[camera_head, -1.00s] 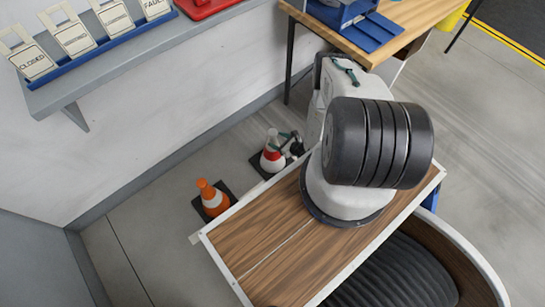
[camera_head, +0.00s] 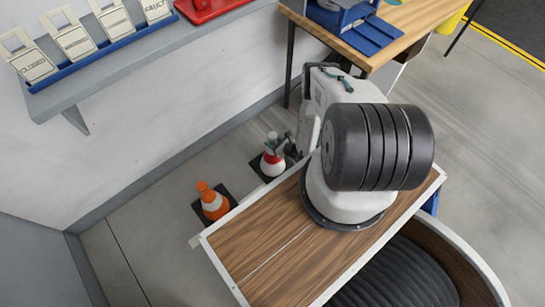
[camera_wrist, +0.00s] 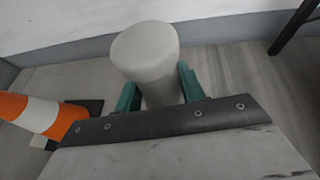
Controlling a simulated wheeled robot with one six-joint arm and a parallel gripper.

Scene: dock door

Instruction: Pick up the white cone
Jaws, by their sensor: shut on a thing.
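The white cone (camera_head: 272,160), with a red band and a dark square base, stands upright on the floor near the wall in the head view. In the wrist view its pale rounded top (camera_wrist: 145,55) rises between the two green fingers. My gripper (camera_wrist: 158,88) is shut on the white cone, one finger on each side of its upper part. In the head view my gripper (camera_head: 283,143) is small and partly hidden by my arm beside the cone. The cone's lower part is hidden in the wrist view.
An orange cone with a white band (camera_head: 212,203) stands close by to the left; it also shows in the wrist view (camera_wrist: 38,113). A grey wall shelf (camera_head: 95,82) holds a blue rack of signs (camera_head: 75,58). A wooden table (camera_head: 425,22) stands at the back.

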